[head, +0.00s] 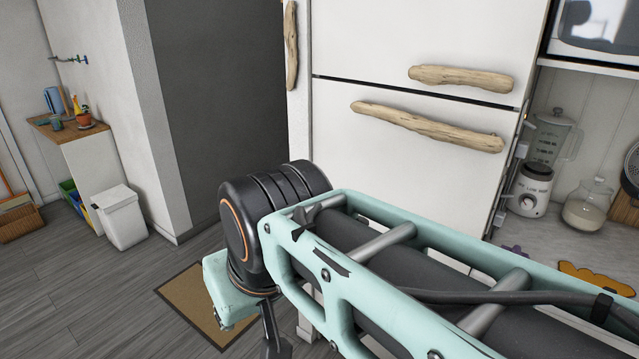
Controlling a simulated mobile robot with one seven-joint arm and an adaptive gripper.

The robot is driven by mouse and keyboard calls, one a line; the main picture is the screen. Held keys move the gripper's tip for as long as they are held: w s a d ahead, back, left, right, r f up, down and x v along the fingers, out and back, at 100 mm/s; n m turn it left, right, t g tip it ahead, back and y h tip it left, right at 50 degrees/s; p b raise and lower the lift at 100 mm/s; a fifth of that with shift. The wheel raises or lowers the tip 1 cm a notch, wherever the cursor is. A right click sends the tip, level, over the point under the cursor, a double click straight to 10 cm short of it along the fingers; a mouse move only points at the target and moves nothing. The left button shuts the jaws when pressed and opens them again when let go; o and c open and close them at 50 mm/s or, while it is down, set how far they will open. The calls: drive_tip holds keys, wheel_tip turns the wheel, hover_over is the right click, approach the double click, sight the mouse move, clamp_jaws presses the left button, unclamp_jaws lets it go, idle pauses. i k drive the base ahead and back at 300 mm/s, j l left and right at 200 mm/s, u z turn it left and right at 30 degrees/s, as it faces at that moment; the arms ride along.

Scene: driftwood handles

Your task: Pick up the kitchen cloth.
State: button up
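I cannot make out a kitchen cloth for certain in the head view. An orange-yellow flat item (597,279) lies on the counter at the right, partly cut off by my arm, and a small purple item (515,252) lies to its left. I cannot tell whether either is cloth. My mint-green and black arm crosses the lower middle and right of the view. Its black joint is in front of the white fridge, and the arm bends downward there. My gripper's fingertips do not show.
The white fridge (400,160) has driftwood handles (428,126). A blender (545,165) and a glass jug (587,208) stand on the right counter. A brown mat (190,298) lies on the floor. A white bin (122,218) and a small wooden-topped cabinet (85,165) are at left.

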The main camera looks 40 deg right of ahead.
sight(517, 250)
drive_tip(key=z, duration=2.5)
drive_tip(key=i, duration=0.4)
drive_tip(key=i+l+u, duration=0.25)
drive_tip(key=i+l, duration=0.5)
drive_tip(key=i+j+z, duration=0.15)
drive_tip(key=j, duration=0.25)
drive_tip(key=i, duration=0.05)
